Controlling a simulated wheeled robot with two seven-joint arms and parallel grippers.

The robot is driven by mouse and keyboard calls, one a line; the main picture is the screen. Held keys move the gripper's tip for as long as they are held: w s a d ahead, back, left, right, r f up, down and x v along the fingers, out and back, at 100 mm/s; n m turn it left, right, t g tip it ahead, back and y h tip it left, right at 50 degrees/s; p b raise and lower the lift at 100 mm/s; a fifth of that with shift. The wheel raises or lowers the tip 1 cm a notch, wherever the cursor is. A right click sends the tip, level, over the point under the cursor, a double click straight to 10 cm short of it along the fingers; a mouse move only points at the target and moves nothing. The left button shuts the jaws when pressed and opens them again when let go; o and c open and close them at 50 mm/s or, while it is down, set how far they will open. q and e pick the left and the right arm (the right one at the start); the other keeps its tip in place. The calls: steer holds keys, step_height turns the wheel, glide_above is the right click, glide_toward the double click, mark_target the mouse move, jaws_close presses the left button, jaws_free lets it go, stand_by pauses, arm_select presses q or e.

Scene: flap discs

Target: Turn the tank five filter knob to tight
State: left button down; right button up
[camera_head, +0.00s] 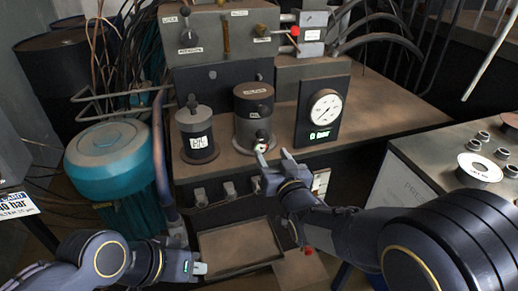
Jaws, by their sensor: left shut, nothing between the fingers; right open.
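A dark brown cylinder (247,128) stands on the bench, with a small labelled plate on its upper front. I cannot read which label marks tank five or the knob's setting. My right gripper (273,155) is open just in front of this part. One finger is close below it; I cannot tell whether it touches. My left gripper (198,268) is shut and empty, low at the front, beside the tray and away from the cylinder.
A smaller grey cylinder (197,138) stands left of the brown one. A gauge panel (318,122) reading 0 bar stands right. A teal motor (112,160) is at left, a shallow tray (240,247) below. A grey cabinet (425,155) is at right.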

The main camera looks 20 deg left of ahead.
mark_target(264, 140)
steer(key=x, duration=0.7)
steer(key=shift+d, duration=0.1)
